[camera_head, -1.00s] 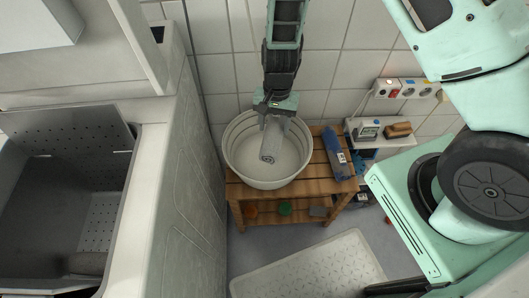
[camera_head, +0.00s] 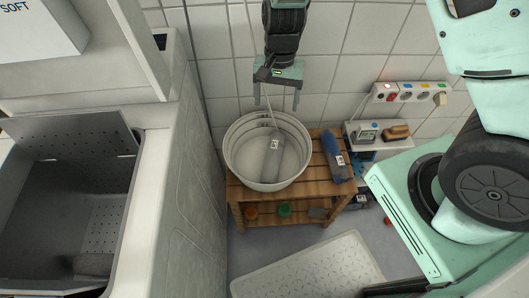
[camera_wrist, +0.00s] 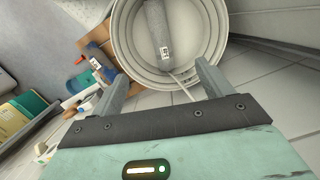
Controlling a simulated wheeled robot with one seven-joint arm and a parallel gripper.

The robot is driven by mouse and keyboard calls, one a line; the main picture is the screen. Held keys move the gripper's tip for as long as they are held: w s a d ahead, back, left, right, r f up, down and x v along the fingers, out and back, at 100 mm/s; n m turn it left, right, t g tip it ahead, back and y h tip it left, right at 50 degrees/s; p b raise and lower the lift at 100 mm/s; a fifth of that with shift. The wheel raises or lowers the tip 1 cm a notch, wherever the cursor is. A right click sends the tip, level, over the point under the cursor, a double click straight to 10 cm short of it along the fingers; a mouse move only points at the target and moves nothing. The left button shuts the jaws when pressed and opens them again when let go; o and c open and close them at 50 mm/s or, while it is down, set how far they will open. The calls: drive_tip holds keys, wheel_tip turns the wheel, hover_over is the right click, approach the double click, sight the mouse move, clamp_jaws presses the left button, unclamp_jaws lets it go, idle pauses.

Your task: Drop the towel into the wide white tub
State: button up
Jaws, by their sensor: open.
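The wide white tub (camera_head: 240,165) stands on a wooden slatted bench against the tiled wall. The grey rolled towel (camera_head: 271,160), with a small white label, lies inside the tub, tilted against its inner side. In the wrist view the towel (camera_wrist: 156,25) shows inside the tub (camera_wrist: 217,30). My gripper (camera_head: 276,107) is open and empty above the back rim of the tub, apart from the towel. Its two spread fingers also show in the wrist view (camera_wrist: 160,80).
A blue rolled item (camera_head: 333,155) lies on the wooden bench (camera_head: 300,187) right of the tub. A small wall shelf (camera_head: 380,143) holds a meter and a brown brush, below a power strip (camera_head: 408,92). A white washer side stands left, with a pale mat (camera_head: 310,268) on the floor.

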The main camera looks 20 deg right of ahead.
wheel_tip(320, 180, up, 7)
drive_tip(key=shift+w+d+p, duration=0.3)
drive_tip(key=shift+w+p, duration=0.1)
drive_tip(key=shift+w, duration=0.05)
drive_tip(key=shift+s, duration=0.1)
